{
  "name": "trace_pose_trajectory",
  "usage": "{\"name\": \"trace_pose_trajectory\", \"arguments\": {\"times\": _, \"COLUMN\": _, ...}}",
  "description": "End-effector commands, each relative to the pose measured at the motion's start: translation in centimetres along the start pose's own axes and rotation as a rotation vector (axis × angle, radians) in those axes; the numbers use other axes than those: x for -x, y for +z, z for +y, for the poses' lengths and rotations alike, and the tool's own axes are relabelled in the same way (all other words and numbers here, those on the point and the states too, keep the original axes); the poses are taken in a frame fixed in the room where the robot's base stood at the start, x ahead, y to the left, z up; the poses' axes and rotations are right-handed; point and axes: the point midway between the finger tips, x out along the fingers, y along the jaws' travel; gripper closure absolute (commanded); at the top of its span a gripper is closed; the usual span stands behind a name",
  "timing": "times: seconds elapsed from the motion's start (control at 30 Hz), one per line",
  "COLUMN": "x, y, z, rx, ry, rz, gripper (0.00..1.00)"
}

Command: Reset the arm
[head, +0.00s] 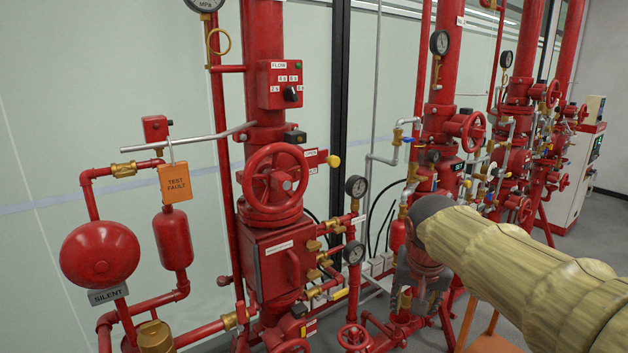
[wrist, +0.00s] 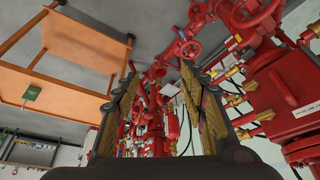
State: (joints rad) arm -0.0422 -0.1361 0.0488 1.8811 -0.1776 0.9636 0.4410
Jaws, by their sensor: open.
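My arm reaches in from the right edge of the head view in a yellowish sleeve. My gripper (head: 420,285) hangs from its end in front of the red pipework, right of the nearest valve station. In the wrist view my gripper (wrist: 158,75) shows two dark fingers with yellowish inner pads, spread apart. Nothing is between them; red pipes show through the gap. The nearest station has a red handwheel (head: 274,178), a red valve body (head: 275,258) and a FLOW box (head: 280,84) with a dark knob.
A red bell (head: 100,254) with a SILENT tag and an orange TEST FAULT tag (head: 174,183) are at left. More red valve stations (head: 520,110) recede right toward a white cabinet (head: 580,170). An orange table (wrist: 75,60) shows in the wrist view.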

Motion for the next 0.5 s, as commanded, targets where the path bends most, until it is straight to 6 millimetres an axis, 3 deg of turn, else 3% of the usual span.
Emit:
{"name": "trace_pose_trajectory", "arguments": {"times": 0.03, "x": 1.3, "y": 1.9, "z": 0.8, "rx": 0.019, "ry": -0.013, "rz": 0.006, "gripper": 0.57}}
{"name": "trace_pose_trajectory", "arguments": {"times": 0.2, "x": 3.9, "y": 8.1, "z": 2.7, "rx": 0.100, "ry": -0.054, "rz": 0.022, "gripper": 0.57}}
{"name": "trace_pose_trajectory", "arguments": {"times": 0.5, "x": 5.2, "y": 18.9, "z": 5.2, "rx": 0.233, "ry": -0.118, "rz": 0.058, "gripper": 0.57}}
